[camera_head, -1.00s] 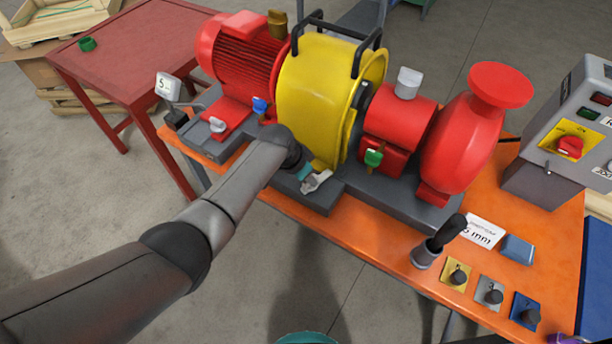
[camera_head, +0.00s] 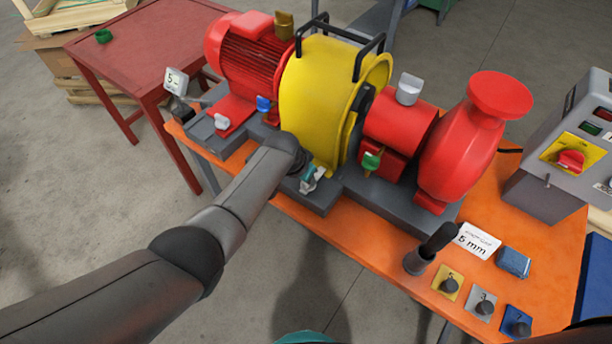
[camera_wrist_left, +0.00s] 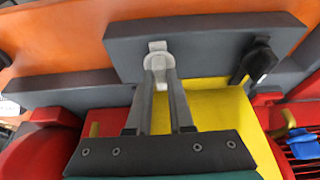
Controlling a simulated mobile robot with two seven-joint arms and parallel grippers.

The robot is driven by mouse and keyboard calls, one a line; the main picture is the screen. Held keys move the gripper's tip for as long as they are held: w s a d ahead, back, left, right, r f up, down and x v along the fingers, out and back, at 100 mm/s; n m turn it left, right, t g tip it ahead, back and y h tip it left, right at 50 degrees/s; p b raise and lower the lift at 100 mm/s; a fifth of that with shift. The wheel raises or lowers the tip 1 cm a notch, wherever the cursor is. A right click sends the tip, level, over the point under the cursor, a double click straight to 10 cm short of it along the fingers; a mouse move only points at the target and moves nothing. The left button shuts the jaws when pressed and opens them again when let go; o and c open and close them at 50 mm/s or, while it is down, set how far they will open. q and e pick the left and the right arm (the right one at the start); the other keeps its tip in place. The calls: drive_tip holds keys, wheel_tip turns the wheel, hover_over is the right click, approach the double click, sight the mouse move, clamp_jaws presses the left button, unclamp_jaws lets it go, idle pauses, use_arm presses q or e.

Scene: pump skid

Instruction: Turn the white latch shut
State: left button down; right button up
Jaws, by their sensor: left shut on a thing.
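The white latch (camera_head: 309,185) sits at the front foot of the yellow guard (camera_head: 318,100), on the grey base. In the left wrist view the latch (camera_wrist_left: 158,63) lies between my left fingertips, with its small end tab showing past them. My left gripper (camera_wrist_left: 159,75) is shut on it from above. In the head view the left gripper (camera_head: 312,176) is small and partly hidden behind my own wrist. My right gripper is not in view.
A black latch (camera_wrist_left: 259,59) is beside the white one in the wrist view. A green-handled valve (camera_head: 371,161) is to the right. A black-handled tool (camera_head: 432,248), a 5 mm card (camera_head: 475,241) and numbered plates (camera_head: 482,304) are on the orange table's right part.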

use_arm(q)
drive_tip(key=c, duration=0.8)
unclamp_jaws()
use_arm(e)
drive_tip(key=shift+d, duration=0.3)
use_arm(q)
drive_tip(key=shift+s+a+r+p, duration=0.1)
drive_tip(key=shift+r+p, duration=0.2)
drive_tip(key=shift+r, duration=0.15)
drive_tip(key=p+v, duration=0.4)
drive_tip(key=v, duration=1)
drive_tip(key=shift+r, duration=0.2)
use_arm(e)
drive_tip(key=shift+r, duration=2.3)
use_arm(q)
drive_tip(key=shift+f, duration=0.15)
